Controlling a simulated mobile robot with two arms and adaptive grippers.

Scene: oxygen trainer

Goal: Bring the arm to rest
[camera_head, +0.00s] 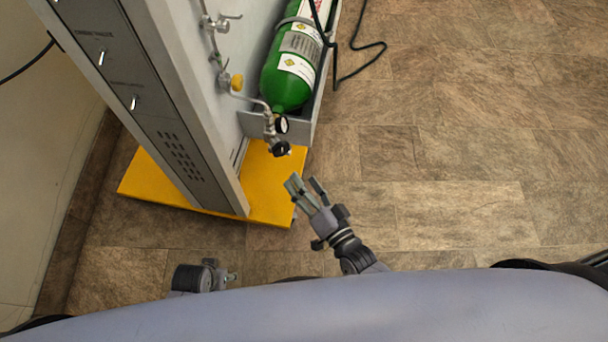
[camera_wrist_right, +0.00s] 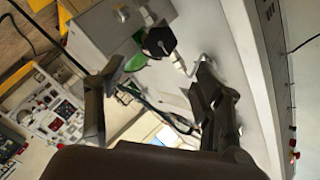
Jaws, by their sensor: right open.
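My right gripper (camera_head: 307,190) is open and empty in the head view, in front of the yellow base and below the gauges of the green cylinder. Its two fingers also show in the right wrist view (camera_wrist_right: 155,95), spread apart, with nothing between them that they touch. A dark round gauge or knob (camera_wrist_right: 160,42) shows beyond the fingers in that view. Part of my left arm shows at the lower left of the head view; I cannot make out its gripper's fingers.
A grey cabinet (camera_head: 150,95) stands on a yellow base (camera_head: 270,190) at the left. A green oxygen cylinder (camera_head: 288,75) lies in a grey holder beside it, with a valve and gauges (camera_head: 281,126). The tiled floor (camera_head: 470,150) at the right is clear.

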